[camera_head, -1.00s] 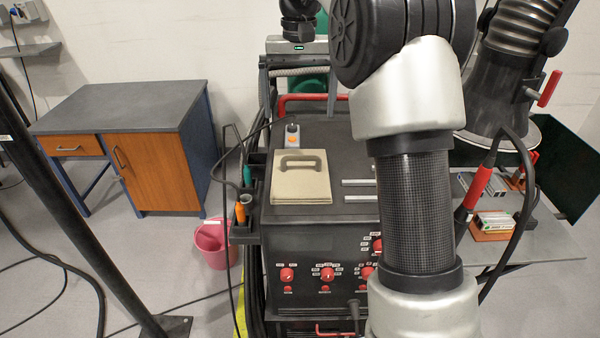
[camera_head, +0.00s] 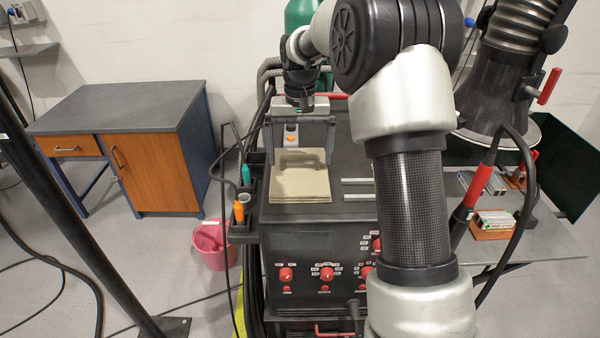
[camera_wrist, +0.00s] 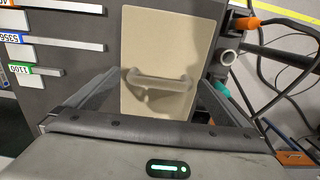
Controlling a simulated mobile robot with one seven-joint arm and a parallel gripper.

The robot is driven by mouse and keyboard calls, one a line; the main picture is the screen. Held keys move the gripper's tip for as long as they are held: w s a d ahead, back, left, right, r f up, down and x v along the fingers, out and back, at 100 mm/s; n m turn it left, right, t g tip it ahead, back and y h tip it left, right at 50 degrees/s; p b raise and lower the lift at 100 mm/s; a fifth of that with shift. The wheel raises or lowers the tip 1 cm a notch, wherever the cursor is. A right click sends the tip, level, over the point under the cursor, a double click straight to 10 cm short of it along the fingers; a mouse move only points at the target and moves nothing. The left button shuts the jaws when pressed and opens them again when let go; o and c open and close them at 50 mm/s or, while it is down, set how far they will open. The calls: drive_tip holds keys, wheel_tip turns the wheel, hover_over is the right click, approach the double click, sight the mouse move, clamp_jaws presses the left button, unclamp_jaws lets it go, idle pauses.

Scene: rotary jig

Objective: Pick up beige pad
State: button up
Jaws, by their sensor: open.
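The beige pad (camera_head: 300,190) is a flat square slab with a raised handle, lying on top of the dark machine cabinet (camera_head: 345,215). In the wrist view the pad (camera_wrist: 150,100) lies flat, with its handle (camera_wrist: 160,82) across it and a shadow beside the handle. My gripper (camera_head: 304,158) is open, pointing down over the back part of the pad. In the wrist view its two fingers (camera_wrist: 158,85) spread to either side of the handle. It holds nothing, and its exact height above the pad is hard to tell.
Metal bars (camera_head: 357,182) lie on the cabinet top to the right of the pad. A holder with an orange-handled tool (camera_head: 239,211) and a green one is on the cabinet's left side. A black hose and cables hang on the left. A wooden-door bench (camera_head: 150,170) stands far left.

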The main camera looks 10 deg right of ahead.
drive_tip(key=shift+c, duration=0.4)
drive_tip(key=c, duration=1.5)
drive_tip(key=shift+c, duration=0.2)
